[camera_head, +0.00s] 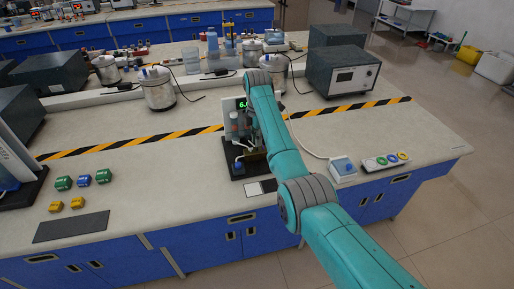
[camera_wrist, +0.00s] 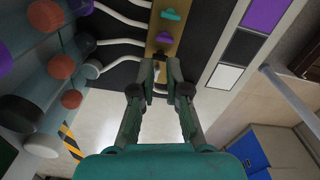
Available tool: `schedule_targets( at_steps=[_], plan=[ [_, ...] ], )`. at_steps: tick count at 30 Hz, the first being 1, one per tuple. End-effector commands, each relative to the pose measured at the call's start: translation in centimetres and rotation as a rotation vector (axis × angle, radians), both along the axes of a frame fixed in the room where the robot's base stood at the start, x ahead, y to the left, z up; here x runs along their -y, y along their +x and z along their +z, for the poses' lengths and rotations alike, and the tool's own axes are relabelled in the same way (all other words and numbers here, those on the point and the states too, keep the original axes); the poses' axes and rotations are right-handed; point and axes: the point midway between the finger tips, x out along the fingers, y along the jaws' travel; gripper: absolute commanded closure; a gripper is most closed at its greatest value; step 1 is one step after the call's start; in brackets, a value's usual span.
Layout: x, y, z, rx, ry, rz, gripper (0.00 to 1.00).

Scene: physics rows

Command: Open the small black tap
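In the wrist view, a tan strip (camera_wrist: 157,27) carries a teal tap (camera_wrist: 172,14), a purple tap (camera_wrist: 164,37) and a small black tap (camera_wrist: 159,55) in a line. The black tap is at the strip's end nearest my gripper (camera_wrist: 160,72). My gripper is open, with its two fingertips on either side of the space just below the black tap. I cannot tell whether they touch it. In the head view, my arm covers part of the apparatus (camera_head: 235,125) on its black base, and the black tap cannot be made out there.
White tubes (camera_wrist: 112,42) and clear cylinders with reddish ends stand left of the strip in the wrist view. In the head view, a grey box (camera_head: 342,72) and metal pots (camera_head: 158,90) stand behind. A blue-and-white device (camera_head: 343,170) sits right of my arm.

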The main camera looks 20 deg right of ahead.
Motion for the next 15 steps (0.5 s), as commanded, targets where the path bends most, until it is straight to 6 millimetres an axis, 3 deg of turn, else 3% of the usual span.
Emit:
schedule_targets(
  at_steps=[15],
  plan=[
    [0.0, 0.0, 3.6, 0.0, 0.0, 0.0, 0.86]
  ],
)
